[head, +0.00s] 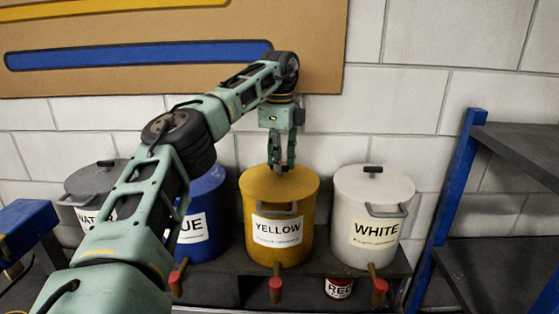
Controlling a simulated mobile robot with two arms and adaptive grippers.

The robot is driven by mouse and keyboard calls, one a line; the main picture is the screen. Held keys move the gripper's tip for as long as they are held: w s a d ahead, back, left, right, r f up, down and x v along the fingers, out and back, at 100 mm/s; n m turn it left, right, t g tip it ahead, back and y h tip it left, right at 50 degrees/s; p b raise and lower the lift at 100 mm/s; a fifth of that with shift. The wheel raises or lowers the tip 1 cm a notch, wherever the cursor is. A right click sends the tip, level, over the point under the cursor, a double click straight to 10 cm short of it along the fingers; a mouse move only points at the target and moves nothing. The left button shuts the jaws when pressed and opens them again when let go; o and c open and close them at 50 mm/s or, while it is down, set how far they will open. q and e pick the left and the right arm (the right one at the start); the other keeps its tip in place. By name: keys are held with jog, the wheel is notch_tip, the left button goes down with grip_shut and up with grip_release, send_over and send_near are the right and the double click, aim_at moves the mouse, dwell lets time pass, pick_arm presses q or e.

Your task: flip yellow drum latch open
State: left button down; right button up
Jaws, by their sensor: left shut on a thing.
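The yellow drum (278,237) stands upright on a dark bench in the middle of the head view, with a YELLOW label on its front and a grey handle above the label. Its lid (258,181) is on. My left gripper (281,169) points straight down at the top of the lid, near its middle. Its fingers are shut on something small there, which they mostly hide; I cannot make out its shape. I see no separate latch clearly. My right gripper is not in view.
A white drum (372,215) stands to the right, a blue drum (207,215) and a grey WATER drum (85,190) to the left, partly behind my arm. Taps with red ends (276,289) stick out in front. A blue-framed shelf (460,190) is at the right.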

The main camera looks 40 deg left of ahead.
pick_arm(q)
jog(key=m, duration=0.7)
jog(key=shift+r, duration=0.1)
jog(key=m, duration=0.4)
jog(key=shift+m, duration=1.9)
jog(key=c, duration=1.8)
grip_release()
notch_tip(320, 180, up, 7)
jog(key=shift+w+f, duration=0.1)
jog(key=shift+r, duration=0.3)
